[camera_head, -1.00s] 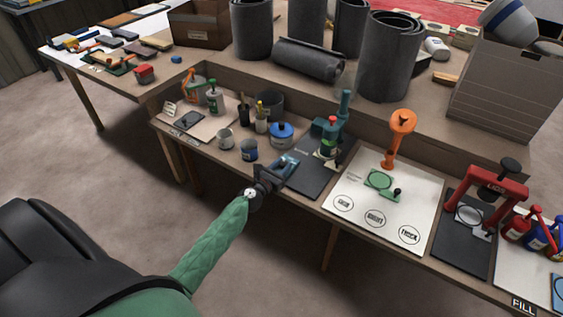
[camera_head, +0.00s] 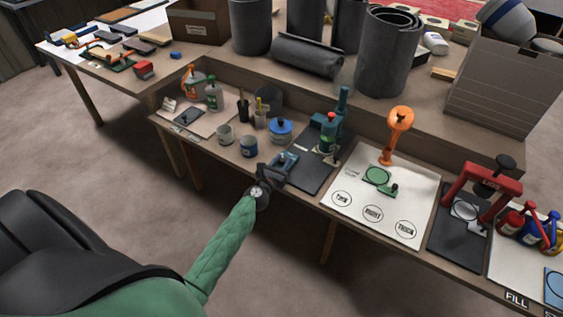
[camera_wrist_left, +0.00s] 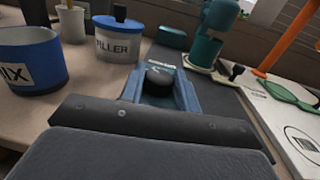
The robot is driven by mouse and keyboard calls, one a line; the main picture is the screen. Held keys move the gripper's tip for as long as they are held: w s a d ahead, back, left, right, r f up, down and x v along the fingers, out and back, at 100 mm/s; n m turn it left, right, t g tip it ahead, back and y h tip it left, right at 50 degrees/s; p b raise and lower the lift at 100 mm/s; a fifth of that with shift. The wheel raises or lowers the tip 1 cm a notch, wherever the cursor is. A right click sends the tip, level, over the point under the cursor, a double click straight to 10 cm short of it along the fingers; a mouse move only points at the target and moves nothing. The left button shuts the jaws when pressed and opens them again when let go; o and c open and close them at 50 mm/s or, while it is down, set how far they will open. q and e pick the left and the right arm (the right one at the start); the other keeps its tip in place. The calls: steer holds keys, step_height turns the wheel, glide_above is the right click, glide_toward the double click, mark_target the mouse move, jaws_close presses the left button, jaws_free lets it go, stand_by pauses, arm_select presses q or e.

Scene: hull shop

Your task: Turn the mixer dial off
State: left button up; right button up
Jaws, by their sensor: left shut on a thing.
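The teal mixer (camera_head: 330,135) stands at the back of a dark mat on the bench, and its lower part shows in the left wrist view (camera_wrist_left: 205,48). The dial is a round black knob (camera_wrist_left: 160,77) in the left wrist view, with a small pale label behind it. My left gripper (camera_head: 284,163) is at the mat's front left corner, low over the bench. In the left wrist view its jaws (camera_wrist_left: 160,90) are shut on the black knob, blue parts flanking it on both sides. The knob's pointer, if any, cannot be made out.
A blue MIX cup (camera_wrist_left: 30,62) and a blue-lidded FILLER pot (camera_wrist_left: 117,38) stand close left of the gripper. A white board (camera_head: 375,215) with an orange stand (camera_head: 398,135) lies to the right. A red press (camera_head: 485,190) is further right.

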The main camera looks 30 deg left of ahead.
arm_select(q)
steer(key=o, duration=1)
steer(key=shift+s, duration=0.15)
steer(key=shift+s+d+b, duration=0.1)
steer(key=shift+s+b, duration=0.25)
steer(key=shift+s, duration=3.4)
